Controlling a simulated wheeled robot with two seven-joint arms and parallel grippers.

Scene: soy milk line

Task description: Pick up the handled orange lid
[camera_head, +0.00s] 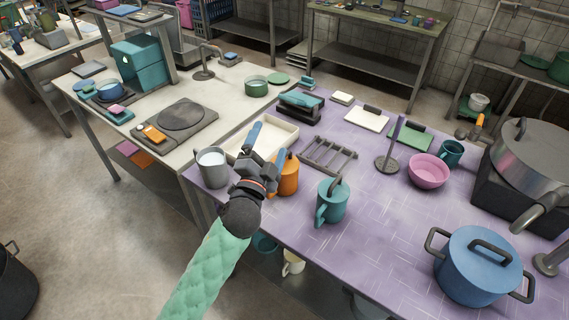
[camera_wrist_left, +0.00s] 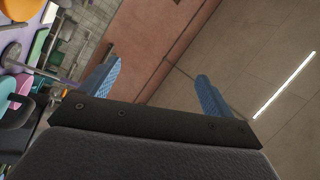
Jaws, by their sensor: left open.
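An orange mug-like vessel (camera_head: 288,176) stands near the front left edge of the purple table, partly hidden behind my left gripper. I cannot make out a separate handled orange lid; whether the vessel's top is a lid is hidden. My left gripper (camera_head: 266,147) is open and empty, raised in front of the vessel and the cream tray, its two blue fingers pointing up. In the left wrist view its fingers (camera_wrist_left: 158,88) are spread apart with nothing between them, against wall and ceiling. My right gripper is not in view.
Close by are a grey-white pot (camera_head: 212,168), a cream tray (camera_head: 262,150), a grey rack (camera_head: 328,155) and a teal lidded mug (camera_head: 331,204). A blue pot (camera_head: 477,266) and pink bowl (camera_head: 428,171) stand farther right. The purple table (camera_head: 385,220) is clear around its middle.

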